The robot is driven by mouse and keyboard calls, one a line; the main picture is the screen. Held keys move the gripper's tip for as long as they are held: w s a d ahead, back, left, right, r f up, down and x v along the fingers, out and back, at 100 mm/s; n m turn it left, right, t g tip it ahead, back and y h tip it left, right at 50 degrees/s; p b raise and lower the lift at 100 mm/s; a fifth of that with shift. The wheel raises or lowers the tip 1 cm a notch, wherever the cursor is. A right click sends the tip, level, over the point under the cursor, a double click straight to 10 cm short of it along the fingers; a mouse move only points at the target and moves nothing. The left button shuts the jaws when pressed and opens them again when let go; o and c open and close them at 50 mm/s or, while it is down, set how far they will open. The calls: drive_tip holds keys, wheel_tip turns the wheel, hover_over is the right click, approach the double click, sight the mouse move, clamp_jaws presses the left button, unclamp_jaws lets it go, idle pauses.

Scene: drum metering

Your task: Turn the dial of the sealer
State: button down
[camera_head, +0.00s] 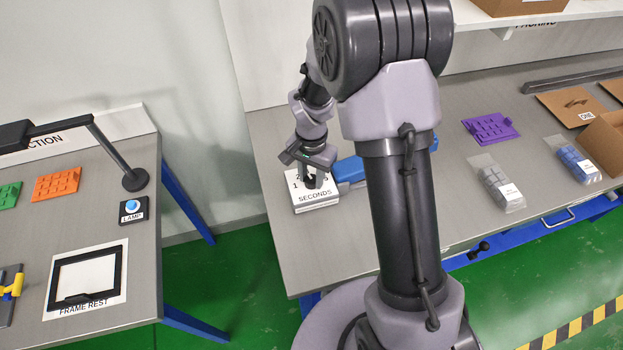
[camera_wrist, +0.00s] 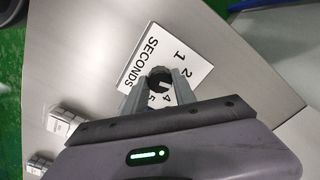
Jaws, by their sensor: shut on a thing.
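The sealer's dial (camera_wrist: 159,79) is a dark round knob on a white box face (camera_wrist: 192,52) marked SECONDS with numbers around it. My gripper (camera_wrist: 158,84) has one finger on each side of the dial and is shut on it, seen in the wrist view. In the head view my gripper (camera_head: 311,180) is over the white dial box (camera_head: 316,198), at the left end of the right-hand bench. A blue part (camera_head: 349,169), seemingly of the sealer, shows beside the box, and my arm hides much of it. The dial's pointer position is hard to read.
On the right-hand bench (camera_head: 455,200) are a purple part (camera_head: 490,127), bagged grey parts (camera_head: 497,184), bagged blue parts (camera_head: 573,160) and cardboard (camera_head: 572,108). A separate left bench holds a lamp switch (camera_head: 132,208) and a frame (camera_head: 86,277). A gap separates the benches.

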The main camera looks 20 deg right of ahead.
sight(311, 179)
drive_tip(key=m+b, duration=0.3)
drive_tip(key=m, duration=0.2)
drive_tip(key=shift+f+m, duration=0.15)
drive_tip(key=shift+m, duration=0.15)
drive_tip(key=m+b, duration=0.2)
drive_tip(key=m, duration=0.2)
drive_tip(key=shift+m, duration=0.6)
drive_tip(key=c, duration=1)
unclamp_jaws()
wheel_tip(311, 179, up, 18)
drive_tip(key=p, duration=0.5)
drive_tip(key=shift+f+p, duration=0.15)
drive_tip(key=shift+p, duration=0.15)
